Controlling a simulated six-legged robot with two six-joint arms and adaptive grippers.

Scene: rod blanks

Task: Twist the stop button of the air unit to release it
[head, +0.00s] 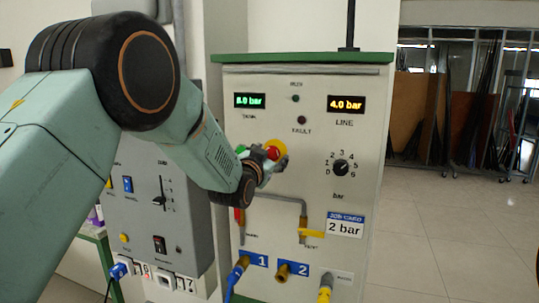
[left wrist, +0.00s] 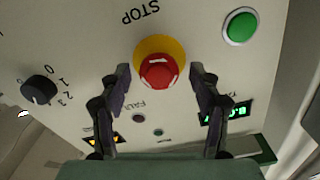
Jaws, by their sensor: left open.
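The red stop button (left wrist: 159,72) on its yellow collar sits on the front of the air unit (head: 288,172). In the head view the button (head: 272,153) is partly hidden behind my left gripper (head: 270,165). In the left wrist view my left gripper (left wrist: 160,85) is open, with one finger on each side of the button and space between each finger and the red cap. I cannot tell how far the fingertips are from the panel. My right gripper does not show.
A green button (left wrist: 240,27) and a black selector knob (left wrist: 39,89) share the panel; the knob also shows in the head view (head: 341,167). Below are a yellow-handled valve (head: 311,233), pipes and hose ports. A grey control box (head: 160,215) stands to the left. The floor at right is clear.

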